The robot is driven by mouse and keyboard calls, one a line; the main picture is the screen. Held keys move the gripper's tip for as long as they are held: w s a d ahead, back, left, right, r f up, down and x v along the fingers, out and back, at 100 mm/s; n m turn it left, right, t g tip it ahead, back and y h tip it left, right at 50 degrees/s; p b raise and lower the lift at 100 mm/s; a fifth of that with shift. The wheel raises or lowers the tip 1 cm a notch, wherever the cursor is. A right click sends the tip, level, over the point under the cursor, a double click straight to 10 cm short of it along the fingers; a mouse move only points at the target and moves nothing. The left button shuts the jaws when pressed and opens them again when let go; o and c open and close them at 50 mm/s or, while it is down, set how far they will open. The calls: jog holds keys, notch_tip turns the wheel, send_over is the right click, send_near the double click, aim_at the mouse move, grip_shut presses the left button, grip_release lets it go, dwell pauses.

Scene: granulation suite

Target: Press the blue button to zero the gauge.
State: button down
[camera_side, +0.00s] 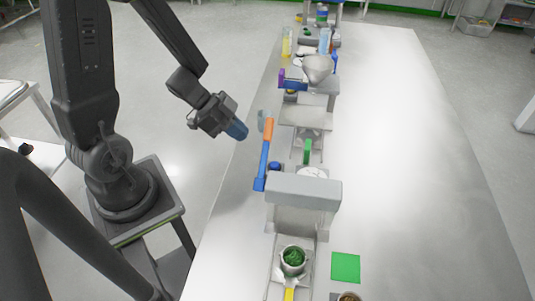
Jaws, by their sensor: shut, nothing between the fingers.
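My gripper (236,130) has blue fingertips and is shut and empty. It hangs in the air left of the row of equipment, above and to the left of a small round blue thing (274,166) that looks like the blue button. The blue thing is partly hidden by a blue tool and a grey block. A white dial (312,172), which looks like the gauge, sits to its right; the grey block hides its lower part. The gripper is apart from both. I cannot read the dial.
A long blue tool with an orange part (264,158) stands between my gripper and the equipment. A grey block (303,190), a metal funnel (318,67) and a cup of green granules (293,258) line the steel table (420,150). Its right side is mostly clear.

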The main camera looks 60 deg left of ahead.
aim_at(271, 162)
jog(key=x, duration=1)
jog(key=shift+f, duration=0.1)
jog(key=shift+s+f, duration=0.1)
jog(key=shift+f, duration=0.9)
jog(key=shift+a+r, duration=0.2)
jog(key=shift+r, duration=0.15)
jog(key=v, duration=0.8)
jog(key=shift+r, duration=0.15)
